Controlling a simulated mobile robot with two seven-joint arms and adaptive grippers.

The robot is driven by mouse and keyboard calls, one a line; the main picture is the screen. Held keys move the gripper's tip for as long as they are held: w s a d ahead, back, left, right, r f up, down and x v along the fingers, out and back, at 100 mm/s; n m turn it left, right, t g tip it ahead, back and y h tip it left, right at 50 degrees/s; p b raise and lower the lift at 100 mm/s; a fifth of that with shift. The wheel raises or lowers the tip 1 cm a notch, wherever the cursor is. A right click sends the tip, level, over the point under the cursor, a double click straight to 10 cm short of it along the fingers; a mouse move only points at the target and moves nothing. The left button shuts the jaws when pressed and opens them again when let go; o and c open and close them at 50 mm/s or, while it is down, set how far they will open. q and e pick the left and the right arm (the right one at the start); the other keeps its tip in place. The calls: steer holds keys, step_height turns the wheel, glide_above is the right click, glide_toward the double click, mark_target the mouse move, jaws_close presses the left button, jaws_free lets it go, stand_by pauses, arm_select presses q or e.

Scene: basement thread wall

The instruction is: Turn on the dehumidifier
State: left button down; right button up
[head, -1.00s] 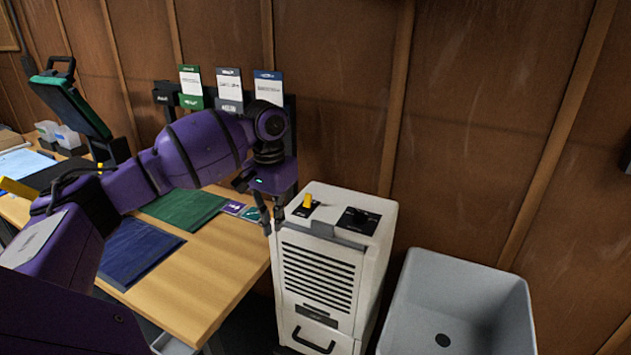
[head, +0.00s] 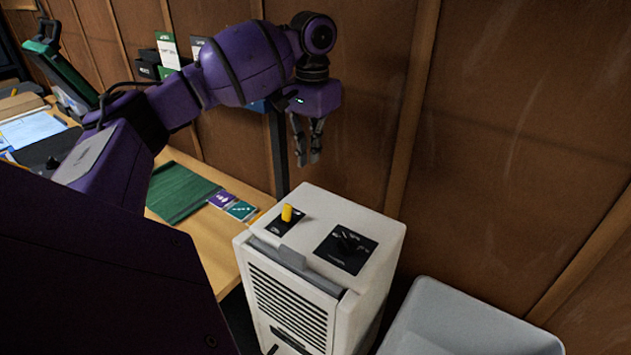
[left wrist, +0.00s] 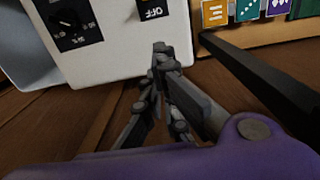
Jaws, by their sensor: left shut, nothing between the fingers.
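The white dehumidifier (head: 317,203) stands at the right end of the bench. Its top has a black plate with a yellow switch lever (head: 287,213) and a black dial (head: 346,248). My left gripper (head: 309,163) is shut and empty, pointing down beyond the dehumidifier's back edge, near the wall. In the left wrist view, the shut fingertips (left wrist: 160,48) overlap the edge of the dehumidifier's top (left wrist: 105,60). The dial (left wrist: 68,20) and part of the OFF label (left wrist: 152,10) show there; the yellow lever is out of that view. My right gripper is not in view.
A grey bin (head: 465,325) stands right of the dehumidifier. The wooden bench (head: 213,245) on the left bears a green mat (head: 180,192) and small cards (head: 240,210). A dark post (head: 278,150) rises close to my left gripper. The brown panelled wall is behind.

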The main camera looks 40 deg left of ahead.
mark_target(287, 213)
arm_select(q)
steer(key=f, duration=0.9)
steer(key=shift+s+f, duration=0.1)
steer(key=shift+s, duration=0.15)
steer(key=s, duration=0.1)
steer(key=s+r+p, duration=0.1)
steer(key=shift+s+d, duration=0.1)
steer(key=shift+s, duration=0.55)
steer(key=shift+s+d, duration=0.1)
steer(key=shift+s, duration=0.1)
steer(key=shift+f, duration=0.15)
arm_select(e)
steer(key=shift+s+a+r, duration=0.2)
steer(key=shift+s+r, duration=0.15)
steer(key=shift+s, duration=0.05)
arm_select(q)
steer(key=shift+w, duration=0.15)
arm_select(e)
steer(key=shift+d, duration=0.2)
